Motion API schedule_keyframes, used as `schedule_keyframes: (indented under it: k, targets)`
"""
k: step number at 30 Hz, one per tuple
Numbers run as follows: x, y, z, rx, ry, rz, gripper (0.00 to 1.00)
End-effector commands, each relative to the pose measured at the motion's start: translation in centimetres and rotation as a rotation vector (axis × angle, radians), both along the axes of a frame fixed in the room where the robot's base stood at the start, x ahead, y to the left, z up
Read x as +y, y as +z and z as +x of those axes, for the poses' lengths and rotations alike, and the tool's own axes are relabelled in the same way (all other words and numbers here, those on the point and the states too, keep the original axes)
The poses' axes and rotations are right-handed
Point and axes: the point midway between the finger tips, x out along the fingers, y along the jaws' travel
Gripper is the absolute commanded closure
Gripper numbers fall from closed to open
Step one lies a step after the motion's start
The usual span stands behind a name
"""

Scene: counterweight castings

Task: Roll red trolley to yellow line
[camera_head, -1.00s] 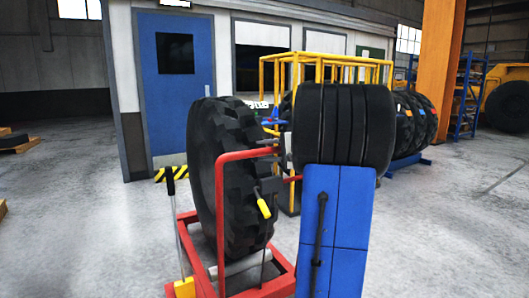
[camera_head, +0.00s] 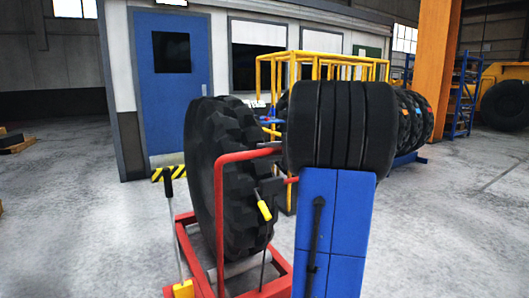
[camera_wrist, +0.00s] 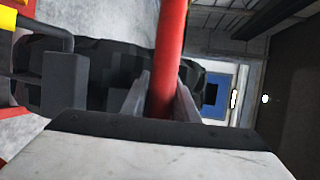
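The red trolley (camera_head: 221,225) is a tubular frame with an upright handle, holding one large upright black tyre (camera_head: 205,165). A lever with a yellow foot (camera_head: 183,289) stands at its left. In the wrist view, the red handle bar (camera_wrist: 170,45) runs between the two grey fingers of my gripper (camera_wrist: 160,98). The fingers sit close on both sides of the bar and look shut on it. In the head view, my gripper is hidden. A yellow-black striped strip (camera_head: 157,175) shows behind the trolley near the door; no plain yellow floor line is visible.
A blue door (camera_head: 172,90) in a white-walled cabin stands behind the trolley. A yellow cage (camera_head: 330,57) and several more tyres (camera_head: 414,118) stand behind at the right. An orange pillar (camera_head: 438,75) rises there. Grey floor is open at left and right.

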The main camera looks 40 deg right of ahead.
Motion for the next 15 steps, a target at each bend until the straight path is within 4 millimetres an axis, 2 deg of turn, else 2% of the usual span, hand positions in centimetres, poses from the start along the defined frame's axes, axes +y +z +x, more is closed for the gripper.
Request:
schedule_keyframes:
  k: [11,15]
  targets:
    - [-0.01,0.05,-0.04,-0.001,0.001,0.000,0.58]
    - [-0.22,0.25,-0.93,-0.002,0.000,0.000,0.58]
